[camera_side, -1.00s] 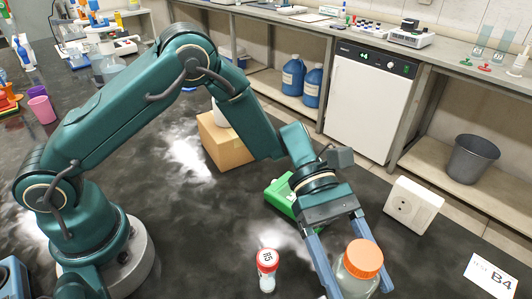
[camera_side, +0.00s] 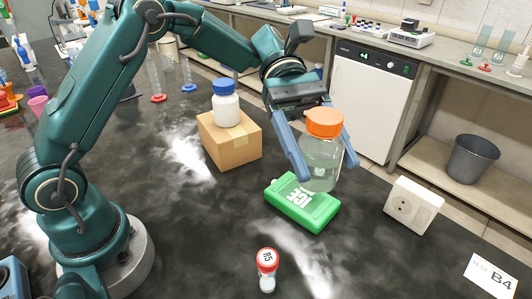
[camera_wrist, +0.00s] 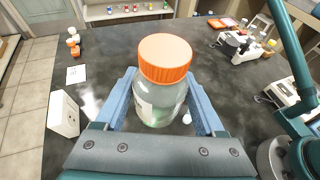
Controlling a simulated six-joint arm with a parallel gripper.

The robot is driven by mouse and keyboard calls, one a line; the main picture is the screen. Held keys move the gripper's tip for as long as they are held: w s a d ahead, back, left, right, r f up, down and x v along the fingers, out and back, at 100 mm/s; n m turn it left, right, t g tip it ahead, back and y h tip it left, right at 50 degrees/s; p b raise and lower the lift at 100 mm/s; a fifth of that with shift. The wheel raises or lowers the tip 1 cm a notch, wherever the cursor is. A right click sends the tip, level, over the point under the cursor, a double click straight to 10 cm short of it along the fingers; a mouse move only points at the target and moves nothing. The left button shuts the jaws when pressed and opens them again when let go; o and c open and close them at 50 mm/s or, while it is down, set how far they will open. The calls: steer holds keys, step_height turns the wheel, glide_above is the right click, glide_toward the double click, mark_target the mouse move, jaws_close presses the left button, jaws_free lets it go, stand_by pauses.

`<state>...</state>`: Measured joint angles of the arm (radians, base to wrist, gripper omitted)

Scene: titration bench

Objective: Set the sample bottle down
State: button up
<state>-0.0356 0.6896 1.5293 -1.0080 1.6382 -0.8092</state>
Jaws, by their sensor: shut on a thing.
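The sample bottle (camera_side: 321,163) is clear glass with an orange screw cap and a pale liquid inside. My gripper (camera_side: 328,171) is shut on it, one blue finger on each side of the body. The bottle is upright and held up in the air, with its base showing over the far right part of the green ice pack (camera_side: 300,203). I cannot tell whether they touch. In the wrist view the bottle (camera_wrist: 160,95) stands between the fingers, its cap toward the camera and its base mostly hidden.
A cardboard box (camera_side: 230,143) bears a white bottle with a blue cap (camera_side: 226,104). A red-capped vial (camera_side: 267,270) stands in front. A white socket box (camera_side: 412,205) is to the right, and a B4 card (camera_side: 491,276) lies near the right edge. Dark bench between them is clear.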

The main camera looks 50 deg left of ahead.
steer(key=s+a+f+m+g+y, duration=0.2)
steer(key=s+a+f+m+y, duration=0.1)
steer(key=a, duration=0.4)
steer(key=s+a+f+m+g+y, duration=0.3)
steer(key=a+f+m+y, duration=0.1)
steer(key=a+m+y, duration=0.2)
steer(key=s+a+f+m+g+y, duration=0.3)
steer(key=s+a+f+m+y, duration=0.1)
steer(key=a, duration=0.4)
steer(key=shift+s+a+f+m, duration=0.1)
steer(key=shift+a+f+m, duration=0.2)
steer(key=shift+m, duration=0.4)
steer(key=w+a+r+m+t+y, duration=0.2)
steer(key=a+r+m+t+y, duration=0.4)
steer(key=a+m+t, duration=0.35)
steer(key=w+a+r+m+t+y, duration=0.3)
steer(key=a+r+m+t+y, duration=0.3)
steer(key=a+m, duration=0.55)
steer(key=shift+s+a+f+n+g+y, duration=0.15)
steer(key=shift+f+n, duration=0.2)
steer(key=shift+f, duration=2.35)
steer(key=shift+a+f+n+y, duration=0.1)
steer(key=shift+a+f+n, duration=0.15)
steer(key=shift+f, duration=2.4)
steer(key=shift+s+a+f+n+g+y, duration=0.1)
steer(key=shift+f+n, duration=0.3)
steer(key=shift+f, duration=2.3)
steer(key=shift+f, duration=0.1)
steer(key=o, duration=1.6)
steer(key=shift+c, duration=0.2)
